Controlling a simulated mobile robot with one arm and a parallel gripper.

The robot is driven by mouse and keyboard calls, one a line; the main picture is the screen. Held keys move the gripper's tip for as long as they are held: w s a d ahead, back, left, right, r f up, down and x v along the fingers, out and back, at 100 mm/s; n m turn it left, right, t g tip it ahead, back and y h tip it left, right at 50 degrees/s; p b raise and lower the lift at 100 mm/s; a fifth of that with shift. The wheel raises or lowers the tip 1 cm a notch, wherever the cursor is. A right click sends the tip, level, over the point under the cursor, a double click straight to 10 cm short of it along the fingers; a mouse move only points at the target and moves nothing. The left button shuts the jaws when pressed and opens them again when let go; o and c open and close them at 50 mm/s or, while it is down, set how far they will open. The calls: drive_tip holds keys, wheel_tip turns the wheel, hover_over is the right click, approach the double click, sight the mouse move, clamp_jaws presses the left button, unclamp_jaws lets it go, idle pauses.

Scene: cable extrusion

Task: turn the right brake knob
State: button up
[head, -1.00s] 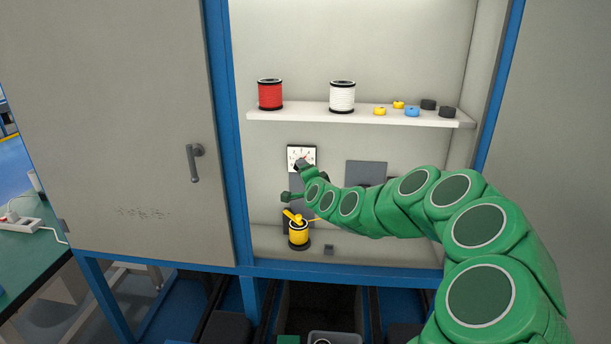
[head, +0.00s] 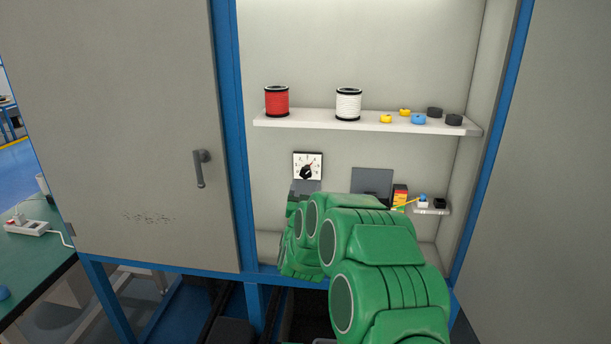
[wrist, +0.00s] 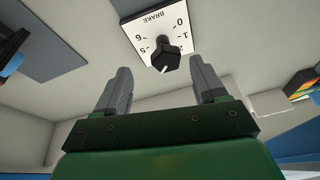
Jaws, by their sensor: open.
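The brake dial is a white plate (head: 314,158) on the cabinet's back wall, with a black knob (head: 306,171) on it. In the wrist view the plate (wrist: 150,22) reads BRAKE, and the knob (wrist: 167,62) with a white pointer line stands out from it. My gripper (wrist: 160,66) is open, with one grey finger on each side of the knob's position in that view. The fingers look apart from the knob, but I cannot tell the depth gap. In the head view my gripper (head: 304,189) is just below the dial, partly hidden by my green arm.
An upper shelf (head: 355,121) holds a red spool (head: 277,102), a white spool (head: 348,104) and several small rings. A dark grey panel (head: 371,181) is right of the dial. Small boxes (head: 400,196) and a little ledge (head: 431,211) are further right. The cabinet door (head: 110,120) is at the left.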

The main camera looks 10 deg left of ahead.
sight(305, 176)
drive_tip(key=shift+n+t, duration=0.5)
drive_tip(key=shift+n, duration=0.3)
drive_tip(key=shift+a+x, duration=0.15)
drive_tip(key=shift+x, duration=1.45)
drive_tip(key=shift+a+x, duration=0.15)
drive_tip(key=shift+x, duration=1.5)
drive_tip(key=shift+c, duration=0.4)
drive_tip(key=c, duration=1)
